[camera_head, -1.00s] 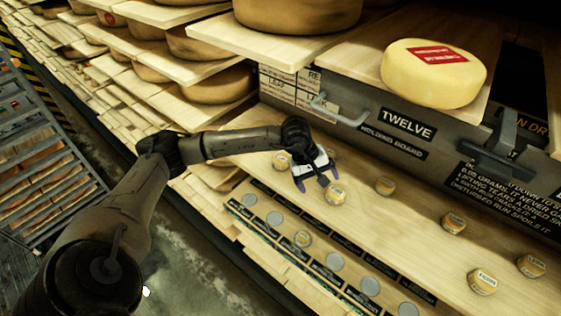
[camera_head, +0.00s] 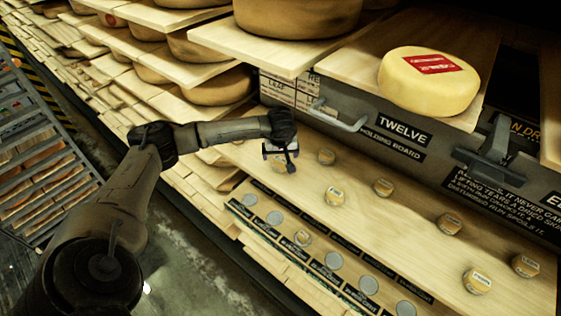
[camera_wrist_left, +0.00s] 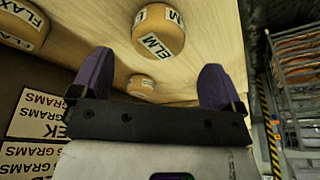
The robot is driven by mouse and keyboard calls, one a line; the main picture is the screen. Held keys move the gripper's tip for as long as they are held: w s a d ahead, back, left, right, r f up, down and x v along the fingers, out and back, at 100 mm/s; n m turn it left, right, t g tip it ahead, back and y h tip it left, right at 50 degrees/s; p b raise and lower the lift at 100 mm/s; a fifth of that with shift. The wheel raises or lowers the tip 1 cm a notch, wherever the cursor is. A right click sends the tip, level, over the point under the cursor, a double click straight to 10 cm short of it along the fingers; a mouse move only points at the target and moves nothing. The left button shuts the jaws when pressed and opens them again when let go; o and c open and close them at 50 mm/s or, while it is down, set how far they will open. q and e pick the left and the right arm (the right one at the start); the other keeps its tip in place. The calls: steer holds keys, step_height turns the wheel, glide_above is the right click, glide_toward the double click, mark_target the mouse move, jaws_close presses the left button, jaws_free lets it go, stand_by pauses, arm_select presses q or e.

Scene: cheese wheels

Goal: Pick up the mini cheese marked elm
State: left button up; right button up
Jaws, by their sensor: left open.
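The mini cheese marked elm (camera_wrist_left: 158,32) is a small yellow-orange wheel with a white ELM label, seen in the left wrist view just beyond the gap between my fingers. In the head view a mini cheese (camera_head: 279,167) shows partly hidden under my left gripper (camera_head: 281,154); its label cannot be read there. In the left wrist view my left gripper (camera_wrist_left: 156,78) has its two purple fingers spread apart, with nothing held between them. My right gripper is not in view.
A mini cheese marked flax (camera_wrist_left: 24,25) lies to the left in the wrist view. Several other mini cheeses (camera_head: 383,187) are spread over the wooden board. A labelled strip with round discs (camera_head: 334,260) runs along the front edge. The grey TWELVE panel (camera_head: 400,125) stands behind the board.

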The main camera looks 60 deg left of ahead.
mark_target(281, 159)
arm_select(q)
steer(key=shift+w+a+f+p, duration=0.1)
steer(key=shift+f+p, duration=0.45)
steer(key=shift+f, duration=0.1)
steer(key=p+x, duration=0.1)
steer(key=x, duration=0.2)
steer(key=shift+f+p, duration=0.15)
steer(key=shift+p, duration=0.15)
steer(key=shift+w+f, duration=0.1)
steer(key=shift+f, duration=0.45)
steer(key=c, duration=0.9)
steer(key=shift+c, duration=0.6)
steer(key=shift+r, duration=0.1)
